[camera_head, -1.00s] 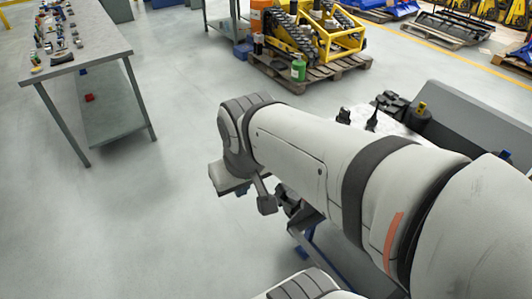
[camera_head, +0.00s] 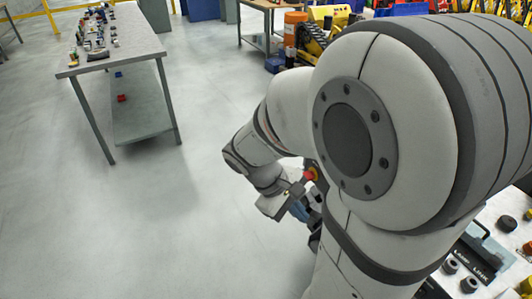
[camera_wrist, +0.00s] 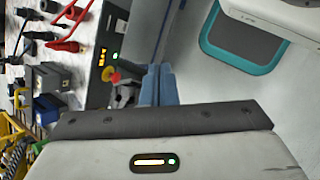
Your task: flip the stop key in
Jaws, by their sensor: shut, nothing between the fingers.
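A small red piece with a yellow part (camera_wrist: 115,77), which may be the stop key, shows in the wrist view at the edge of a dark panel, just left of my fingers. A red and yellow piece (camera_head: 310,174) also shows beside my wrist in the head view. My gripper (camera_wrist: 158,86) is shut and empty, its two blue fingers side by side. In the head view the blue of the gripper (camera_head: 298,210) shows low beside my arm. A gap seems to show between the fingers and the red piece. The key's exact position is too small to tell.
A table with small parts (camera_head: 125,42) stands far left. Floor between is clear. My arm hides much.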

